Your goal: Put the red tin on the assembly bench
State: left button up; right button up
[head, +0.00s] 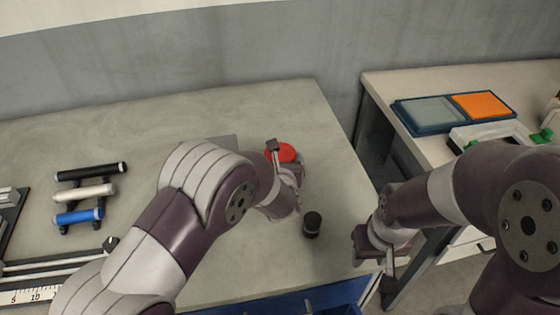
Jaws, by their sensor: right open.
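The red tin (284,152) is a round red shape on the right part of the large grey bench (315,110). My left gripper (286,157) is at the tin, with a finger over its left edge and the hand partly covering its near side. I cannot tell whether the jaws grip the tin or whether it is lifted. My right gripper (376,262) is open and empty, low beside the right edge of the grey bench. A second, lighter bench (425,82) stands at the right. No label shows which one is the assembly bench.
A black cylinder (312,224) stands near the front right of the grey bench. Black, white and blue (79,216) rollers lie at the left, near a ruler (32,295). A blue tray (424,124) with grey and orange sections sits on the right bench. A gap separates the benches.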

pick_arm(q)
jog(key=shift+o, duration=0.2)
jog(key=shift+r+p, duration=0.3)
jog(key=shift+p, duration=0.15)
jog(key=b+v, duration=0.1)
jog(key=v, duration=1.1)
jog(key=shift+f, duration=0.1)
